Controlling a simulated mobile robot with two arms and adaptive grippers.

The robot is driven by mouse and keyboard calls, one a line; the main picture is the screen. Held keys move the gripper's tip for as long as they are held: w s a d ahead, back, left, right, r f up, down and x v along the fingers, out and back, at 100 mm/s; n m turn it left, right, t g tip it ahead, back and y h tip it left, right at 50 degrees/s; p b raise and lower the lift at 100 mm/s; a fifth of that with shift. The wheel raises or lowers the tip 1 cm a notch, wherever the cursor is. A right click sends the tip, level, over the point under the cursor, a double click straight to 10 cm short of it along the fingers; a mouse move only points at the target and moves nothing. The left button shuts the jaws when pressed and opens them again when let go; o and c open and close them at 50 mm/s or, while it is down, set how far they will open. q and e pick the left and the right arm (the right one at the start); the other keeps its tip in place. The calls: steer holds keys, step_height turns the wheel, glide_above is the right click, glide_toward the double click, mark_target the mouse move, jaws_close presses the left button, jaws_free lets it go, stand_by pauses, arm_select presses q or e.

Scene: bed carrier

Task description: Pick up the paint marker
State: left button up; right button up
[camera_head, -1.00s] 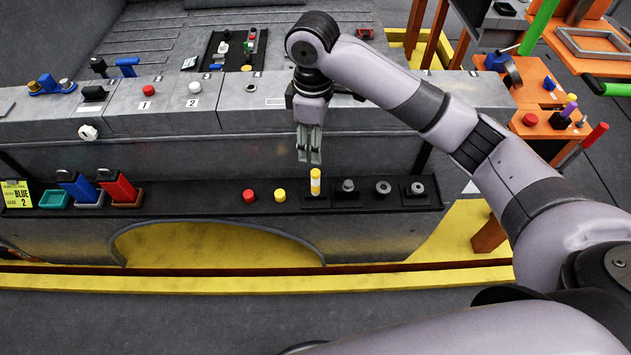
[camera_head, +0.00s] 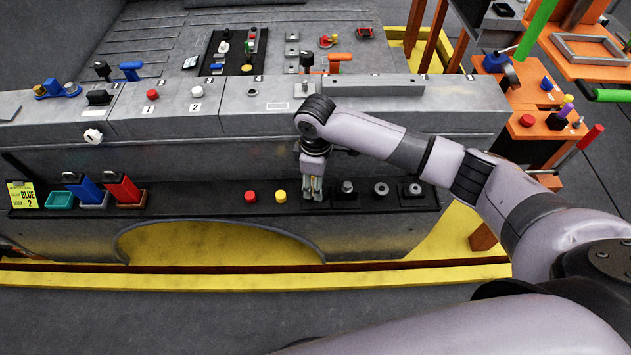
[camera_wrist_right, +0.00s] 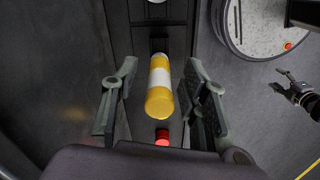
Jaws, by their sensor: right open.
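The paint marker is a yellow cylinder with a white band (camera_wrist_right: 159,78). It stands upright on the dark ledge (camera_head: 225,202) along the front of the grey machine. My right gripper (camera_head: 312,189) is lowered over it, pointing down. In the right wrist view its two fingers are apart, one on each side of the marker, with gaps visible. In the head view the fingers hide most of the marker. What looks like my left gripper (camera_wrist_right: 297,90) shows small and dark at the right of the wrist view; its jaw state is unclear.
A yellow button (camera_head: 280,196) and a red button (camera_head: 250,196) sit left of the gripper on the ledge. Grey round knobs (camera_head: 381,189) stand to its right. Red and blue bins (camera_head: 122,188) are at the far left. The grey machine front (camera_head: 225,160) rises behind.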

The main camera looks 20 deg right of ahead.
steer(key=shift+f, duration=0.1)
jaws_close()
stand_by(0.5)
